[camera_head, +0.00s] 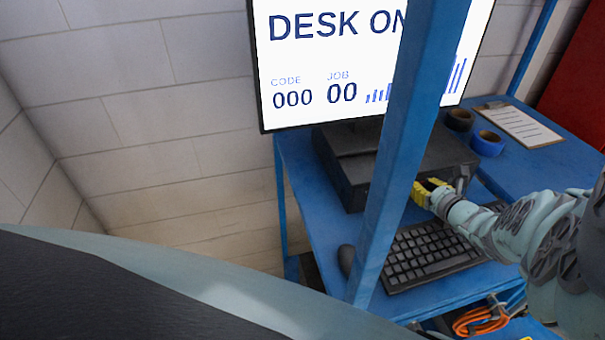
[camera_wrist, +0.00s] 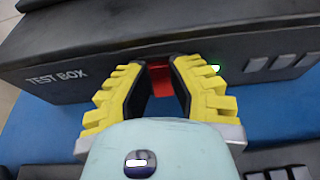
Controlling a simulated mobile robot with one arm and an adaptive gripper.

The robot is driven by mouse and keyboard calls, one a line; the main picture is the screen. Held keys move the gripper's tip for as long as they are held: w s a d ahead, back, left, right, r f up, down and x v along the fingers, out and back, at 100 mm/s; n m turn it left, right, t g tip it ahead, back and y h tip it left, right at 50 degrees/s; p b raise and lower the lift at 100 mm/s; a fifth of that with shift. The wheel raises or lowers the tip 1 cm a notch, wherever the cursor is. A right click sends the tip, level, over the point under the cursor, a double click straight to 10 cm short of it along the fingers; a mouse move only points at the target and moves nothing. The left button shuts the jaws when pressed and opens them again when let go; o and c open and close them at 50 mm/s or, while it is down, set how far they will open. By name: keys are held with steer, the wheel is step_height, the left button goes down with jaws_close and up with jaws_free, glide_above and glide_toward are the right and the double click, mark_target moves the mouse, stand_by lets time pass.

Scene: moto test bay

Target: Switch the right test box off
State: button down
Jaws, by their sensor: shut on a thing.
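A black test box (camera_head: 345,170) stands on the blue desk below the monitor, partly hidden by a blue post. In the wrist view its front (camera_wrist: 120,77) carries the words TEST BOX, a lit green light (camera_wrist: 215,68) and grey buttons (camera_wrist: 283,62). A red switch (camera_wrist: 160,80) on that front is between my fingers. My gripper (camera_wrist: 161,66), with yellow fingers and black pads, is shut on the red switch. In the head view my gripper (camera_head: 420,190) is at the box's front, just right of the post. I cannot see a second test box.
The blue post (camera_head: 405,130) stands close in front of the desk. A keyboard (camera_head: 425,255) and a mouse (camera_head: 346,260) lie below my gripper. Blue tape (camera_head: 487,143) and a clipboard (camera_head: 518,127) lie at the right. The monitor (camera_head: 325,60) reads DESK ON.

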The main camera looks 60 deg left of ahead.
stand_by(0.3)
steer(key=c, duration=0.8)
jaws_free()
steer(key=shift+d, duration=0.1)
steer(key=shift+d, duration=0.3)
steer(key=shift+s+d+r, duration=0.15)
steer(key=shift+d+r, duration=0.05)
steer(key=shift+d, duration=0.45)
steer(key=shift+v, duration=4.95)
steer(key=shift+s+f, duration=0.15)
steer(key=shift+s, duration=0.1)
